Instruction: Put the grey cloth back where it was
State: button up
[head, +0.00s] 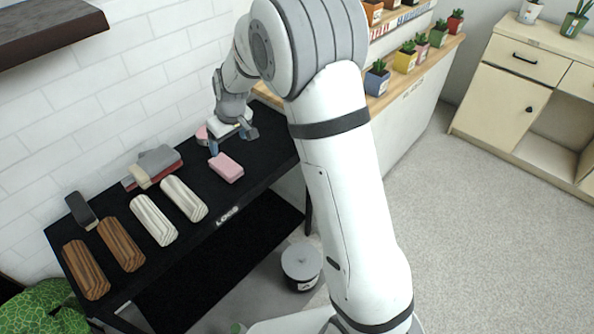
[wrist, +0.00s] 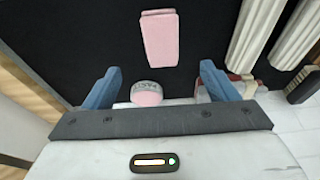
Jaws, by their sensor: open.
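A grey cloth-like piece (head: 158,160) lies near the wall on the black table (head: 262,150), on or against a dark red item (head: 166,172). A small cream piece (head: 139,176) lies at its front. My gripper (head: 229,142) is open over the table's far right part, to the right of the grey piece and apart from it. In the wrist view its two blue fingers (wrist: 160,85) are spread. A round pink-and-white tin (wrist: 147,93) shows between them; I cannot tell its depth. A pink block (head: 227,168) lies in front; it also shows in the wrist view (wrist: 160,38).
Two cream fluted logs (head: 154,220) and two brown logs (head: 121,244) lie along the table's left half. A dark block (head: 81,211) sits behind them. A shelf of potted plants (head: 405,58) stands to the right. A lidded bin (head: 301,264) stands on the floor.

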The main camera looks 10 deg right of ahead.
jog(key=s+d+r+m+h, duration=0.1)
jog(key=s+d+r+m, duration=0.1)
jog(key=s+d+r, duration=0.4)
jog(key=s+d+r+m, duration=0.1)
jog(key=s+d+r, duration=0.3)
jog(key=s, duration=0.5)
jog(key=s+d+m, duration=0.1)
jog(key=s+d, duration=0.2)
jog(key=s, duration=0.5)
jog(key=s+d+m+h, duration=0.1)
jog(key=s+d+m, duration=0.1)
jog(key=s, duration=0.5)
jog(key=shift+s+d+r+m+g, duration=0.35)
jog(key=shift+d+r, duration=0.1)
jog(key=shift+d, duration=0.45)
jog(key=r+p, duration=0.5)
jog(key=shift+s+r, duration=0.2)
jog(key=shift+r, duration=0.15)
